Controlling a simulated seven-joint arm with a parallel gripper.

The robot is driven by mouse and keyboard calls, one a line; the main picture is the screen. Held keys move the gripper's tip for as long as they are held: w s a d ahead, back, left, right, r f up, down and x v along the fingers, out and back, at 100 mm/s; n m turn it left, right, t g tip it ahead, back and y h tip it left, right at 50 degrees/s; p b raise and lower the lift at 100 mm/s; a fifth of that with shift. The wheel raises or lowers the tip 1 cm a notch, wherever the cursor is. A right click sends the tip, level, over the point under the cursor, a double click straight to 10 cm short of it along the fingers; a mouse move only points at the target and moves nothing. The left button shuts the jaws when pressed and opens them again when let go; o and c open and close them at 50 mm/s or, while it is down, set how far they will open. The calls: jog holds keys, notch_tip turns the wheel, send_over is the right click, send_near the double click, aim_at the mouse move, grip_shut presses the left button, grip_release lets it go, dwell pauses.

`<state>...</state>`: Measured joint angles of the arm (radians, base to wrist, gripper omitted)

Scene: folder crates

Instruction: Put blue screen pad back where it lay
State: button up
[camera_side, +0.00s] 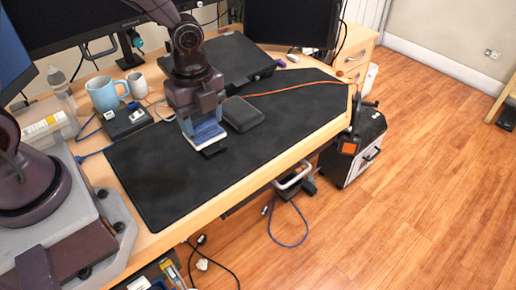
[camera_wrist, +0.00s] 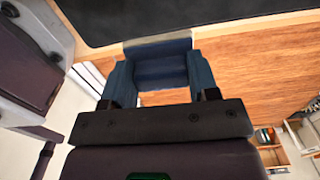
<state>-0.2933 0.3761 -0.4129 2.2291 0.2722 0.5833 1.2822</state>
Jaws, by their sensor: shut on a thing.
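The blue screen pad (camera_side: 207,132) is between the fingers of my gripper (camera_side: 203,124) in the side view, with a pale lower edge. The wrist view shows the pad (camera_wrist: 160,66) as a blue block with a lighter far strip, held between the two fingers of my gripper (camera_wrist: 160,75). My gripper is shut on it and points down over the black desk mat (camera_side: 165,185). I cannot tell whether the pad touches the mat. A small flat black object (camera_side: 214,151) lies just in front of the pad.
A dark rounded case (camera_side: 242,113) lies on the mat, close right of my gripper. Behind are a black laptop-like slab (camera_side: 235,58), a blue mug (camera_side: 104,94) and a grey mug (camera_side: 137,84). An orange cable (camera_side: 300,88) crosses the mat. The mat's front left is clear.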

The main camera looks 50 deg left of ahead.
jog(key=w+f, duration=0.3)
jog(key=w, duration=0.1)
jog(key=w+f, duration=0.3)
jog(key=w, duration=0.2)
jog(key=w+d+f, duration=0.1)
jog(key=w+f, duration=0.2)
jog(key=w, duration=0.1)
jog(key=shift+w+f, duration=0.15)
jog(key=shift+f, duration=0.1)
jog(key=shift+w+f, duration=0.15)
jog(key=shift+f, duration=0.75)
jog(key=shift+w+f, duration=0.1)
jog(key=shift+f, duration=0.8)
jog(key=shift+f, duration=0.1)
jog(key=o, duration=1)
notch_tip(320, 180, up, 12)
jog(key=shift+r, duration=0.2)
